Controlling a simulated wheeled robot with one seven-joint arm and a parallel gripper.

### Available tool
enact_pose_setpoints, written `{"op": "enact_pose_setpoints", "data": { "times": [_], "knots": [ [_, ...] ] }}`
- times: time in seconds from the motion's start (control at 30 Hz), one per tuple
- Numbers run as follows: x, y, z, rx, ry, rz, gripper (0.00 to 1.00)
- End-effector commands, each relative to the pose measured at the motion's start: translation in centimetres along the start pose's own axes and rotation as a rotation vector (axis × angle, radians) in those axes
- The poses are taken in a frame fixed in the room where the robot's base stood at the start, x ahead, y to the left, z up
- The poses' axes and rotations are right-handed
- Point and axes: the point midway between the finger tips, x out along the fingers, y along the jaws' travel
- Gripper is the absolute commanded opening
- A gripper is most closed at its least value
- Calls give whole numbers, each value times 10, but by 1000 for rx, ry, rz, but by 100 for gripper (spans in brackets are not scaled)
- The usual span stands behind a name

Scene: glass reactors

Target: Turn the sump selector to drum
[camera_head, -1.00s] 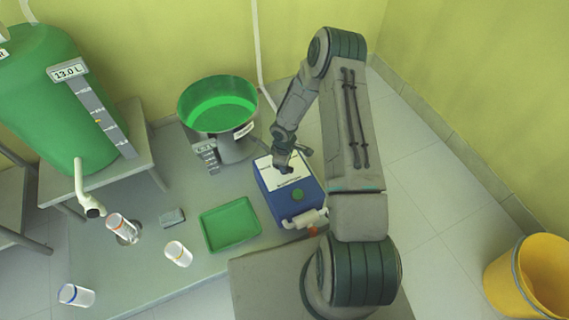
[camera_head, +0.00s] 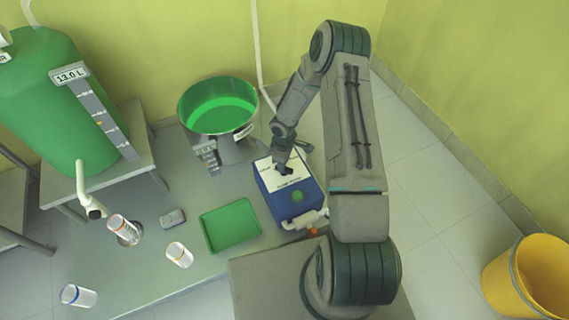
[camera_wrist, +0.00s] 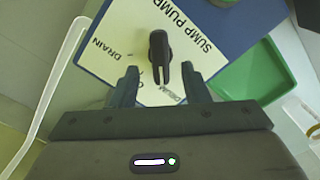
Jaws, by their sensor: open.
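The sump pump box (camera_head: 272,208) is blue with a white label plate, and it stands on the grey bench in the head view. The black selector knob (camera_wrist: 159,50) sits on the plate (camera_wrist: 112,62), which reads "SUMP PUMP", "DRAIN" and a partly covered word that looks like "DRUM" in the wrist view. The knob's narrow end points toward my gripper, between the fingers' lines; which mark it points at is hard to tell. My gripper (camera_wrist: 158,82) is open and empty, its fingertips spread either side of the knob's narrow end. In the head view my gripper (camera_head: 283,167) is over the plate.
A green-filled basin (camera_head: 218,104) stands behind. Several small jars and a green tank (camera_head: 45,100) are further left.

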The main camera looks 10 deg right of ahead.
Motion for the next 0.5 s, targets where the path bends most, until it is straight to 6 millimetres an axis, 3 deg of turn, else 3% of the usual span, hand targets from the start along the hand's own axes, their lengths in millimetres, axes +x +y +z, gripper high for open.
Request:
{"op": "enact_pose_setpoints", "data": {
  "times": [0.03, 0.2, 0.5],
  "knots": [
    [-18, 1, 0, 1, 1, 3, 42],
    [-58, 1, 0, 0, 1, 3, 42],
    [-103, 1, 1, 1, -1, 1, 42]
  ]
}}
